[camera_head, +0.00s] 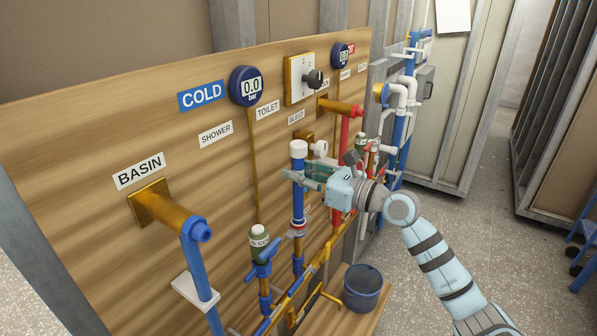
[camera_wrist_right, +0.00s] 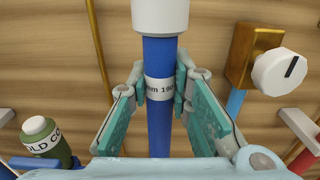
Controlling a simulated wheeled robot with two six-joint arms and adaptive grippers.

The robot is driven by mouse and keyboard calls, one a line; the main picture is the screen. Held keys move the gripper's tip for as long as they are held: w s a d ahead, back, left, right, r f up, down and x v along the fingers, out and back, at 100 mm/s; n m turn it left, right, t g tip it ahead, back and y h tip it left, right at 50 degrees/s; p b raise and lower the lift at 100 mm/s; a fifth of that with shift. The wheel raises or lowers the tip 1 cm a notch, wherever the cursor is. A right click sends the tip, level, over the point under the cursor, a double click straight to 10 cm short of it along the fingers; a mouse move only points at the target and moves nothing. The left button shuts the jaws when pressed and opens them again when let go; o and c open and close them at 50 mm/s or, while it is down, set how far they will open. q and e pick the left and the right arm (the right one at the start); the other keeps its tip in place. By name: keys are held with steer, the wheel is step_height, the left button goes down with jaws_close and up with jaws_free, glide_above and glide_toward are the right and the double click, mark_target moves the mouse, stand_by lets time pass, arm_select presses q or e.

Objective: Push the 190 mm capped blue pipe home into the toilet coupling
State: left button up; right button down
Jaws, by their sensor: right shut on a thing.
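The capped blue pipe (camera_head: 298,208) stands upright in front of the wooden panel, with a white cap (camera_head: 298,149) on its top end. In the right wrist view the blue pipe (camera_wrist_right: 159,128) runs between the fingers and bears a white label reading "mm 190". My right gripper (camera_head: 306,178) is shut on the pipe below the cap. The TOILET label (camera_head: 267,108) is on the panel above. My left gripper is not in view.
A white knob on a brass block (camera_wrist_right: 277,72) is close on the right. Red pipework (camera_head: 345,165) stands behind. A dark bucket (camera_head: 363,288) sits on the shelf below.

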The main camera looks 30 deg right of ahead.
steer(key=shift+f+b, duration=0.4)
steer(key=shift+f, duration=0.15)
steer(key=c, duration=1.4)
jaws_free()
steer(key=v, duration=0.7)
steer(key=shift+s+d, duration=0.15)
steer(key=shift+s, duration=0.1)
steer(key=shift+w, duration=0.1)
steer(key=shift+r, duration=0.1)
